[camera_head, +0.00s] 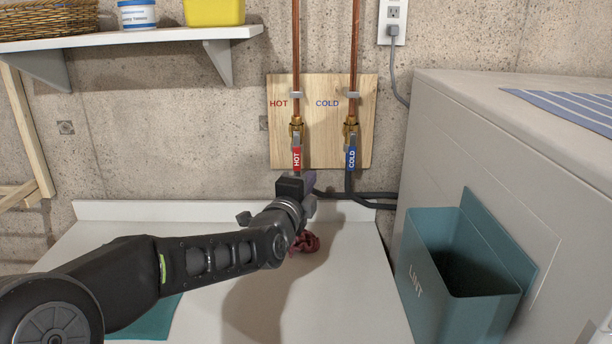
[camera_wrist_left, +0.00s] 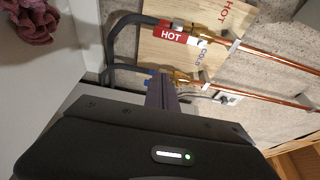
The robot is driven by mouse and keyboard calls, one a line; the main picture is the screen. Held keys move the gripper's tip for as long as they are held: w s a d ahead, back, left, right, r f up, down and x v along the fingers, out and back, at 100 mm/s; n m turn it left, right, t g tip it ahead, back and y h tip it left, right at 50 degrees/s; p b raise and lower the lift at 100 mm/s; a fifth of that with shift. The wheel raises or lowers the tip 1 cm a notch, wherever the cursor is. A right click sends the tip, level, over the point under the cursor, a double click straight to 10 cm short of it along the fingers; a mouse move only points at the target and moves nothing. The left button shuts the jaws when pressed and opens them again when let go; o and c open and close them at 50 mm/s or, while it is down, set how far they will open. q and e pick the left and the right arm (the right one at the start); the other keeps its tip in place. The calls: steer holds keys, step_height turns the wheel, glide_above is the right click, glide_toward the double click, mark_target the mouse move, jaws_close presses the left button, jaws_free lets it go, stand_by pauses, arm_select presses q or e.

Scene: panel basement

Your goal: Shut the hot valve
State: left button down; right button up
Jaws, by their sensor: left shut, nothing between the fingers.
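The hot valve has a red lever labelled HOT (camera_head: 297,158). It hangs straight down below its brass body, in line with the copper pipe. The lever also shows in the left wrist view (camera_wrist_left: 171,35). To its right, the cold valve's blue lever (camera_head: 351,158) also hangs down along its pipe. My left gripper (camera_head: 312,188) is shut and empty, just below and slightly right of the red lever's lower end in the head view. In the left wrist view its closed fingers (camera_wrist_left: 161,94) appear apart from the red lever. My right gripper is not in view.
Both valves sit on a wooden board (camera_head: 325,95) on the concrete wall. Black hoses (camera_head: 368,196) run below them. A dark red cloth (camera_head: 304,242) lies on the white surface (camera_head: 345,290). A teal lint bin (camera_head: 465,265) hangs on the white appliance at right. A shelf (camera_head: 130,38) is upper left.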

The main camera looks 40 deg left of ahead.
mark_target(297, 152)
arm_select(q)
steer(key=p+x, duration=0.1)
steer(key=x, duration=0.8)
steer(key=s+a, duration=0.1)
steer(key=s+a+p, duration=0.1)
steer(key=a, duration=0.1)
steer(key=shift+s+f, duration=0.1)
steer(key=shift+s, duration=0.05)
steer(key=shift+a, duration=0.15)
